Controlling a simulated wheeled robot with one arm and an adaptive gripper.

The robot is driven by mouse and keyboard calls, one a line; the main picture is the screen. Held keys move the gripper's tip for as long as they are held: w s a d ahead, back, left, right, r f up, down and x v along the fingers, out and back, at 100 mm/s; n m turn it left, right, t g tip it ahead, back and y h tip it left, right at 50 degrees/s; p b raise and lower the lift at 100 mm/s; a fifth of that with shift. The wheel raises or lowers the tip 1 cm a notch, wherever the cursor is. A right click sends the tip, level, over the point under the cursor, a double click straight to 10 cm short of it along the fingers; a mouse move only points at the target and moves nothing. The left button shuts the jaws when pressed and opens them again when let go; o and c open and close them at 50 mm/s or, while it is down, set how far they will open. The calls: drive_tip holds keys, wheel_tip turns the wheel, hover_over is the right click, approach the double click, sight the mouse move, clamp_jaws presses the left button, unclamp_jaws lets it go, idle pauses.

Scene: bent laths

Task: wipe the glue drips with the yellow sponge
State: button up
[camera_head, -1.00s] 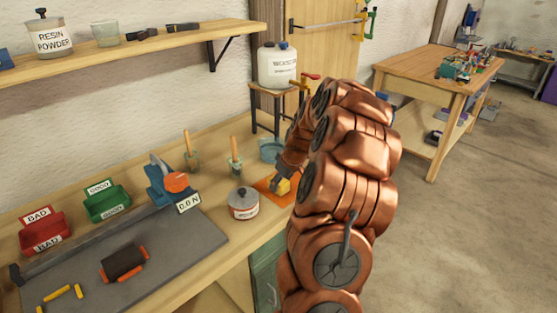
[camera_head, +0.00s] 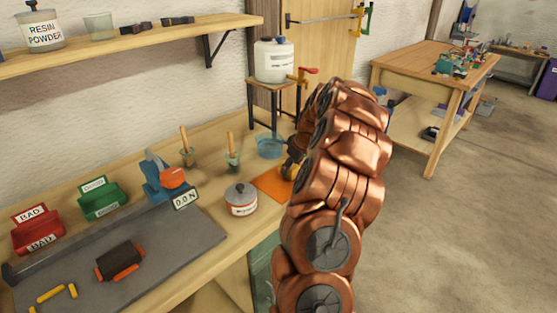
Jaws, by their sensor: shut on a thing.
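The yellow sponge (camera_head: 287,172) shows as a small patch at my gripper (camera_head: 290,169), over the far right part of the orange mat (camera_head: 271,189). My gripper is shut on the sponge; my copper arm hides most of both. I cannot tell whether the sponge touches the mat. No glue drips can be made out in this view.
A lidded pot (camera_head: 241,201) stands just left of the mat. A blue bowl (camera_head: 270,147) stands behind it, below the white container (camera_head: 274,62) with a tap. Two brush jars (camera_head: 232,160), a blue clamp device (camera_head: 165,178) and red and green bins (camera_head: 100,199) stand further left.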

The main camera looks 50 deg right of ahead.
drive_tip(key=shift+d+f+b, duration=0.1)
drive_tip(key=shift+d+b, duration=0.3)
drive_tip(key=shift+d, duration=1.25)
drive_tip(key=shift+b, duration=0.3)
drive_tip(key=shift+a, duration=0.2)
drive_tip(key=shift+a+b, duration=1.95)
drive_tip(key=shift+a, duration=3.05)
drive_tip(key=shift+a+r, duration=0.2)
wheel_tip(320, 180, up, 4)
drive_tip(key=shift+d+r, duration=0.1)
drive_tip(key=shift+r+p, duration=0.4)
drive_tip(key=shift+r, duration=1.45)
